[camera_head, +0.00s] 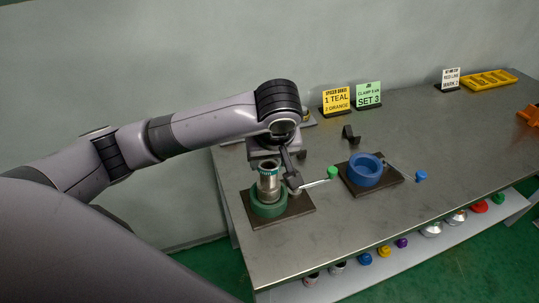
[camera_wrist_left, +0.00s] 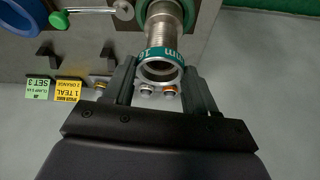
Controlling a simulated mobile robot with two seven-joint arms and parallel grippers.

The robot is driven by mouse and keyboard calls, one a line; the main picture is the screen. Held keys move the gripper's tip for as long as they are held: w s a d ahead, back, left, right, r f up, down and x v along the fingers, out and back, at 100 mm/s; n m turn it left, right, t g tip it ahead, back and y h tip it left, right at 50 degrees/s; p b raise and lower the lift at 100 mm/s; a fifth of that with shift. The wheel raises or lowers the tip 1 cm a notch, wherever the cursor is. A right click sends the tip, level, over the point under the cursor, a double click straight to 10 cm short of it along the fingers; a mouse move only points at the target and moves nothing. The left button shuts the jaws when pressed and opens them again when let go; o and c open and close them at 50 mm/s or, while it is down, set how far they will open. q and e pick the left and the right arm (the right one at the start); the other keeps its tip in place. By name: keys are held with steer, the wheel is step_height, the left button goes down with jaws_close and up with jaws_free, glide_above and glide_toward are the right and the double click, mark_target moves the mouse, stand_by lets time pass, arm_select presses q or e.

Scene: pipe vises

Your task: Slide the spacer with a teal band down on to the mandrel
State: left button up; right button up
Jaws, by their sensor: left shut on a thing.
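The spacer with a teal band (camera_wrist_left: 163,55) is a short metal ring with pale lettering on its band. My left gripper (camera_wrist_left: 160,70) is shut on it, one finger on each side. In the head view the spacer (camera_head: 268,169) is upright above the green vise (camera_head: 267,208). The mandrel (camera_wrist_left: 166,20) is a grey metal post rising from the green vise, and the spacer is in line with its upper end. I cannot tell whether the spacer is around the mandrel's top or just above it. My right gripper is not in view.
A blue vise (camera_head: 365,170) stands to the right on its own plate. A green-tipped handle (camera_head: 332,172) lies between the vises. A yellow card (camera_head: 337,99) and a green card (camera_head: 368,94) stand behind. The table's middle right is clear.

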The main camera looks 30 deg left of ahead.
mark_target(270, 172)
arm_select(q)
steer(key=shift+f+b, duration=0.5)
steer(key=shift+f, duration=2.25)
steer(key=o, duration=1.1)
steer(key=p+v, duration=0.1)
steer(key=v, duration=0.6)
steer(key=shift+w, duration=0.1)
steer(key=shift+r, duration=0.1)
steer(key=shift+s, duration=0.25)
